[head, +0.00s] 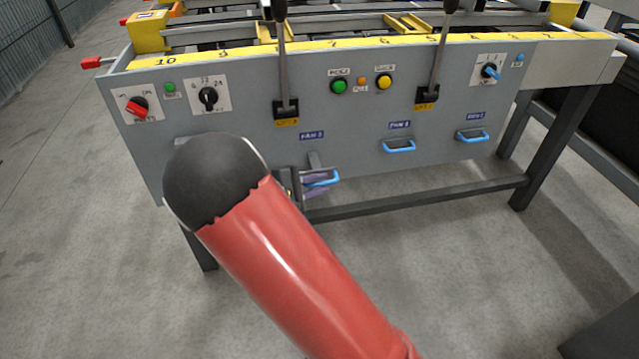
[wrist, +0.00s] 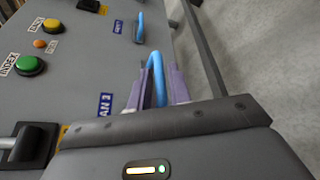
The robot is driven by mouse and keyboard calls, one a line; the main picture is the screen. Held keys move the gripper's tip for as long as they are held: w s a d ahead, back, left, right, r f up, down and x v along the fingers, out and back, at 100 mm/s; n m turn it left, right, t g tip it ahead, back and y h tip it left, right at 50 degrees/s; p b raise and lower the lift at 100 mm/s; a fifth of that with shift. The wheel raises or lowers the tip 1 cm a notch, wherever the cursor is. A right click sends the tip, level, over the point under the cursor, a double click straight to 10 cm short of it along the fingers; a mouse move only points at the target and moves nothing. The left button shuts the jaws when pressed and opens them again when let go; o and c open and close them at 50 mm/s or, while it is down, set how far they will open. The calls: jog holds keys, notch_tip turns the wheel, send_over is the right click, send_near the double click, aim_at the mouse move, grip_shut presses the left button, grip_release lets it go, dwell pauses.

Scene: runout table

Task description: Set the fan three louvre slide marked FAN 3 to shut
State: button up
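The FAN 3 louvre slide shows as a blue pull handle (head: 326,179) under a small blue label (head: 311,135) on the front of the grey panel. In the wrist view the handle (wrist: 157,66) stands between the two purple-grey fingers of my gripper (wrist: 158,80), beside the label (wrist: 105,104), of which "AN 3" is readable. The fingers are apart, one on each side of the handle. Whether either finger touches it is unclear. In the head view my red and black arm hides much of my gripper (head: 308,184).
Two more blue handles (head: 399,146) (head: 472,136) sit to the right. Above are green (head: 339,87) and yellow (head: 384,82) buttons, two upright levers (head: 284,75) (head: 436,65) and rotary knobs (head: 208,97). A dark frame bar (head: 430,195) runs below the panel.

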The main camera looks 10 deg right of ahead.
jog(key=shift+w+d+f, duration=0.1)
jog(key=shift+d, duration=0.25)
grip_shut()
jog(key=w, duration=0.7)
jog(key=shift+w, duration=0.4)
grip_release()
